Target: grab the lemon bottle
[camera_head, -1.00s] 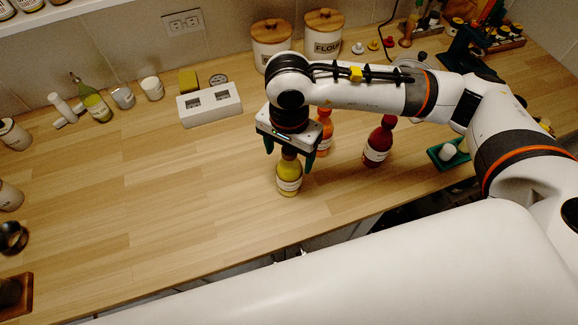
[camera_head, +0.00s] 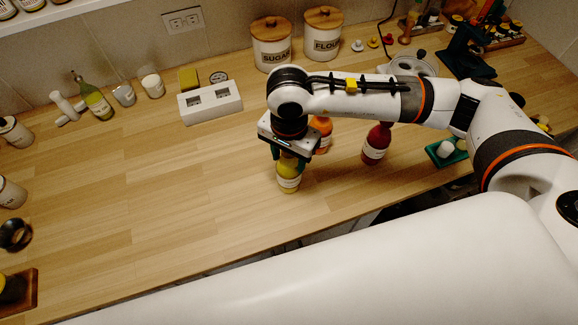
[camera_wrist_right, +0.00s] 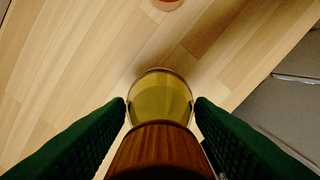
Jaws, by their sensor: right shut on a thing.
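The lemon bottle (camera_head: 289,181) is yellow with a pale label and stands upright on the wooden counter. My right gripper (camera_head: 289,160) is over it from above, its dark green fingers on both sides of the bottle's upper part. In the right wrist view, the yellow bottle (camera_wrist_right: 160,98) with its brown wooden cap (camera_wrist_right: 160,153) sits between the two green fingers, which are shut on it. The bottle's top is hidden by my gripper in the head view. My left gripper is not in view.
An orange bottle (camera_head: 322,130) stands close behind the gripper, and a red bottle (camera_head: 376,145) stands to the right. A white block (camera_head: 211,103) and canisters (camera_head: 271,45) are at the back. The counter's left middle is clear.

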